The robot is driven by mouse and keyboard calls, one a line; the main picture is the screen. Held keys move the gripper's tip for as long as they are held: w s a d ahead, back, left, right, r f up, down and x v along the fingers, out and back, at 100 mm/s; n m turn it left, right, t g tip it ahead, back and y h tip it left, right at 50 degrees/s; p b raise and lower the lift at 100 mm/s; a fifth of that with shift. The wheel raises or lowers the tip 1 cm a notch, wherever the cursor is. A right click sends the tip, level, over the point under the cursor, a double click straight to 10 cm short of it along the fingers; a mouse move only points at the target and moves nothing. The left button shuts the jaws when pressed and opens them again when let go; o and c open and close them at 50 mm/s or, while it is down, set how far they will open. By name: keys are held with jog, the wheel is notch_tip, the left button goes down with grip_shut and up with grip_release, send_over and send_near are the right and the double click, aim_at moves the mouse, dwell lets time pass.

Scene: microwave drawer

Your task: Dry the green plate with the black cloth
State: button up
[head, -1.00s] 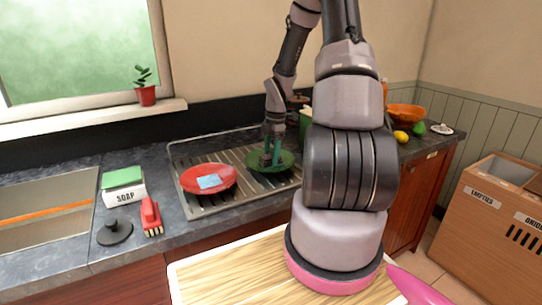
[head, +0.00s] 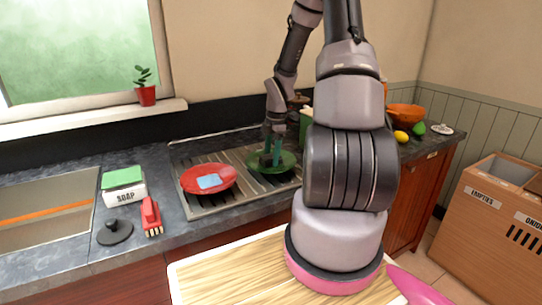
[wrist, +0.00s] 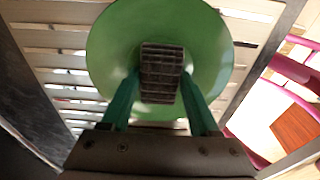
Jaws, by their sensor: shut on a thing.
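The green plate (head: 284,168) lies on the slatted draining rack; it also fills the upper middle of the wrist view (wrist: 110,45). My gripper (head: 270,158), with teal fingers, points down over the plate. In the wrist view my gripper (wrist: 161,82) is shut on a dark, ribbed, block-like thing, which I take to be the black cloth (wrist: 162,70). The cloth is over the middle of the plate and appears to be at its surface; I cannot tell if it touches.
A soap box (head: 124,194), a red brush (head: 151,216) and a black stopper (head: 115,232) are farther left. Fruit and an orange bowl (head: 405,112) stand right.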

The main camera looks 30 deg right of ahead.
jog(key=shift+r, duration=3.55)
jog(key=w+a+m, duration=0.1)
jog(key=m, duration=0.2)
jog(key=w+a+m, duration=0.2)
jog(key=w+a+f+m+t, duration=0.1)
jog(key=m, duration=0.2)
jog(key=shift+w+a+m, duration=0.15)
jog(key=shift+w+m, duration=0.15)
jog(key=shift+w, duration=0.05)
jog(key=shift+w+a+f+m+h, duration=0.1)
jog(key=shift+w+a+m+h, duration=0.15)
jog(key=shift+w+a+m, duration=1)
jog(key=shift+w+a+f+m+h, duration=0.1)
jog(key=shift+w+a+m+h, duration=0.35)
jog(key=shift+m, duration=1.55)
jog(key=shift+w+a+f+m, duration=0.1)
jog(key=shift+w+a+m, duration=0.5)
jog(key=shift+a+m, duration=0.75)
